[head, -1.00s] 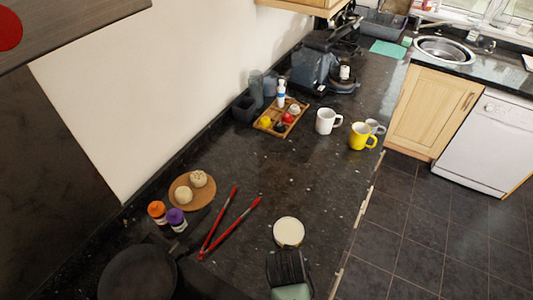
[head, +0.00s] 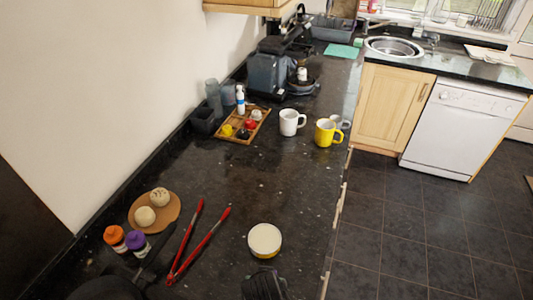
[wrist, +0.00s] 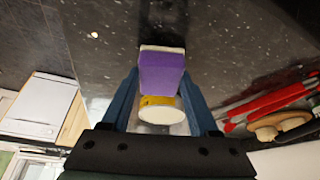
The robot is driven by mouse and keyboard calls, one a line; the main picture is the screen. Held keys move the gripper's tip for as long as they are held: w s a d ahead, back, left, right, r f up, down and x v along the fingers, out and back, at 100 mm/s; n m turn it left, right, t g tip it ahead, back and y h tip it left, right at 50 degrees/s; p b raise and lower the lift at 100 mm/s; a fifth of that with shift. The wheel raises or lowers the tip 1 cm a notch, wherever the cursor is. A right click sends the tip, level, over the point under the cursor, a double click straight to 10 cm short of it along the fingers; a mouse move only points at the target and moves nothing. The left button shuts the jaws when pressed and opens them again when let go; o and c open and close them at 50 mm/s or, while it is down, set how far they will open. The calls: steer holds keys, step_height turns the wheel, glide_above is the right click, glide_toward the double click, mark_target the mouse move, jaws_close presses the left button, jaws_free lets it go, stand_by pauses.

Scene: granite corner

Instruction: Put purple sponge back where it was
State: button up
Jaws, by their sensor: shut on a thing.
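The purple sponge (wrist: 163,68), with a pale layer along one edge, is between the blue fingertips of my gripper (wrist: 162,80) in the wrist view. The gripper is shut on it. In the head view only a dark part of my gripper (head: 265,285) shows at the bottom edge, and the sponge is hidden there. It is just on the near side of a round yellow container with a white top (head: 264,240). That container also shows between the fingers in the wrist view (wrist: 160,112); I cannot tell whether the sponge touches anything.
Red tongs (head: 198,240), orange-capped (head: 115,239) and purple-capped (head: 138,243) bottles and a round board (head: 170,216) lie left. A dark pan (head: 105,289) is at the lower left. White (head: 290,122) and yellow (head: 326,132) mugs stand farther back. The middle counter is clear.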

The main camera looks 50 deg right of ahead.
steer(key=shift+f, duration=0.45)
steer(key=o, duration=1.4)
steer(key=shift+o, duration=0.3)
steer(key=shift+r, duration=0.15)
step_height(320, 180, up, 9)
steer(key=p, duration=0.9)
